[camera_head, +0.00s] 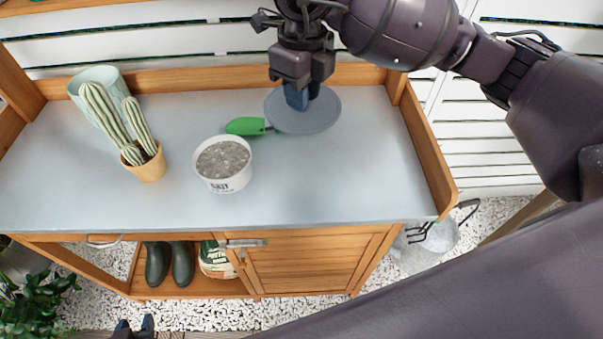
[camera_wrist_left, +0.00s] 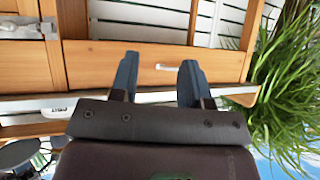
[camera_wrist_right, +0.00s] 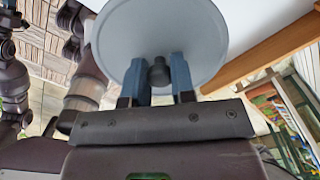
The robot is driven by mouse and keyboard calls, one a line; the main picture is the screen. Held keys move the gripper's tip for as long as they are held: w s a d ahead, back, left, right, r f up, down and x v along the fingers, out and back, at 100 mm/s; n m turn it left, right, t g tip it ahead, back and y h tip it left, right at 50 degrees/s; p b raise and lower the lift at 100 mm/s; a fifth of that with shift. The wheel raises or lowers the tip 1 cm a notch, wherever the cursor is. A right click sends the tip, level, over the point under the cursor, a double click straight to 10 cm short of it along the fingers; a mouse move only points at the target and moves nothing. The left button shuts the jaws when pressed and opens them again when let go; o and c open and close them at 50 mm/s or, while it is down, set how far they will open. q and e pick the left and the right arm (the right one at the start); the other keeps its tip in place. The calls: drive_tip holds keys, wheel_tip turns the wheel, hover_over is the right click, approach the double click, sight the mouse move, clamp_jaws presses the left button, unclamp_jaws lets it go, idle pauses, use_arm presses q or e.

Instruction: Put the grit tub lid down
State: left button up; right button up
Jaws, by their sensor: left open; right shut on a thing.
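The grit tub lid (camera_head: 318,118) is a round grey disc over the back right of the bench. My right gripper (camera_head: 302,97) is shut on its dark knob (camera_wrist_right: 158,72), and the lid's face (camera_wrist_right: 125,35) fills the upper middle of the right wrist view. I cannot tell whether the lid touches the bench top. The white grit tub (camera_head: 226,184) stands uncovered near the bench middle, full of grey grit. My left gripper (camera_wrist_left: 158,85) is open and empty, low in front of the bench; its fingertips (camera_head: 135,326) show at the head view's bottom edge.
A green-handled tool (camera_head: 245,126) lies beside the lid; its other end is hidden at the lid's edge. A potted cactus (camera_head: 152,168) and a pale green pot (camera_head: 78,88) stand at the left. The bench top (camera_head: 340,180) is clear at front right. Wooden edging (camera_head: 428,150) bounds the right side.

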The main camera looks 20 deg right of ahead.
drive_tip(key=shift+a+r+m, duration=0.1)
drive_tip(key=shift+m, duration=0.5)
hover_over(301, 176)
wheel_tip(301, 176, down, 8)
wheel_tip(301, 176, down, 8)
drive_tip(key=shift+w+r+b, duration=0.1)
drive_tip(key=shift+r+b, duration=0.15)
drive_tip(key=shift+b, duration=0.5)
wheel_tip(301, 176, down, 4)
drive_tip(key=shift+f+b, duration=0.15)
drive_tip(key=shift+b, duration=0.15)
use_arm(q)
drive_tip(key=shift+d+f, duration=0.1)
drive_tip(key=shift+f, duration=0.7)
use_arm(e)
drive_tip(key=shift+f, duration=0.15)
drive_tip(key=o, duration=0.9)
